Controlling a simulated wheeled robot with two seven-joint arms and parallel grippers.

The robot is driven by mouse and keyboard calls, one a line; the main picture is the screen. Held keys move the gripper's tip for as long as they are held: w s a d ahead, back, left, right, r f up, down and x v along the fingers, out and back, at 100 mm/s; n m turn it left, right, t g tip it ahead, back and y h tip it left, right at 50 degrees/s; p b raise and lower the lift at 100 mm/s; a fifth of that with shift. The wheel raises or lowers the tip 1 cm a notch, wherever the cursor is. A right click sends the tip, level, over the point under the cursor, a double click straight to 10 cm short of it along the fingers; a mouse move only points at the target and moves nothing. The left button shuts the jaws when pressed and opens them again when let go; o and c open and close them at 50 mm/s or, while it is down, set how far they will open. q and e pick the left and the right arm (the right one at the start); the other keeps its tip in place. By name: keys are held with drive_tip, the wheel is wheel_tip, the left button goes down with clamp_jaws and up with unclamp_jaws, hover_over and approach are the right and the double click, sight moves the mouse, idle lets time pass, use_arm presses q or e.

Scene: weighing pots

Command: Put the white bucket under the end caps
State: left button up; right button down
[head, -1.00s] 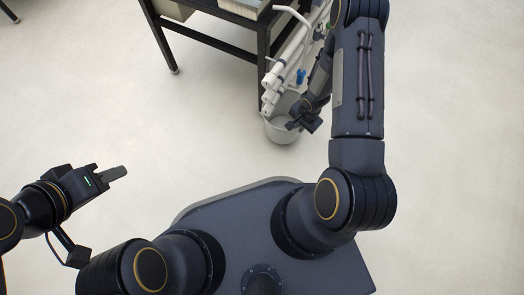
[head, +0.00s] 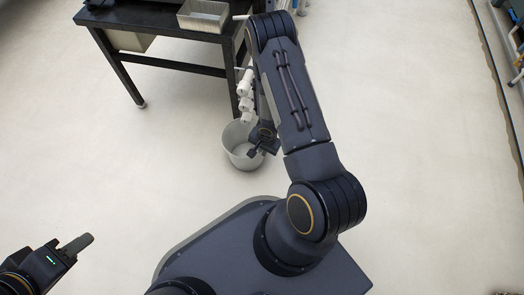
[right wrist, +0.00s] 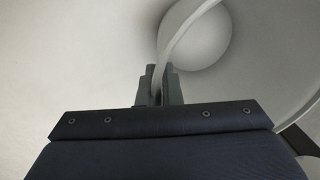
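The white bucket (head: 230,153) appears to stand on the floor in the head view, its opening facing up. White end caps (head: 246,104) on the pipes sit just above and beyond its far rim in the picture; I cannot tell whether they are directly over the opening. My right gripper (head: 259,150) is at the bucket's right side. In the right wrist view, the bucket's pale curved rim (right wrist: 186,30) runs between the fingers of this gripper (right wrist: 160,88), which look closed on it. My left gripper (head: 78,243) is at lower left, far from the bucket, its finger gap not visible.
A dark table (head: 160,22) with a metal tray (head: 205,14) on it stands behind the bucket; one leg is close behind the caps. My right arm hides part of the pipes. The floor (head: 130,170) to the left is clear. Racks line the far right edge.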

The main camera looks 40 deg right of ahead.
drive_tip(key=shift+f, duration=0.1)
drive_tip(key=c, duration=1.6)
unclamp_jaws()
wheel_tip(320, 180, up, 34)
drive_tip(key=s+n+t+p, duration=0.1)
drive_tip(key=n+t+p, duration=0.15)
drive_tip(key=p, duration=0.35)
drive_tip(key=s+a+r+n+t+y, duration=0.2)
drive_tip(key=s+a+r+n, duration=0.7)
drive_tip(key=s+r, duration=0.5)
drive_tip(key=shift+s+a+y, duration=0.15)
drive_tip(key=shift+a+y, duration=0.05)
drive_tip(key=shift+y, duration=0.4)
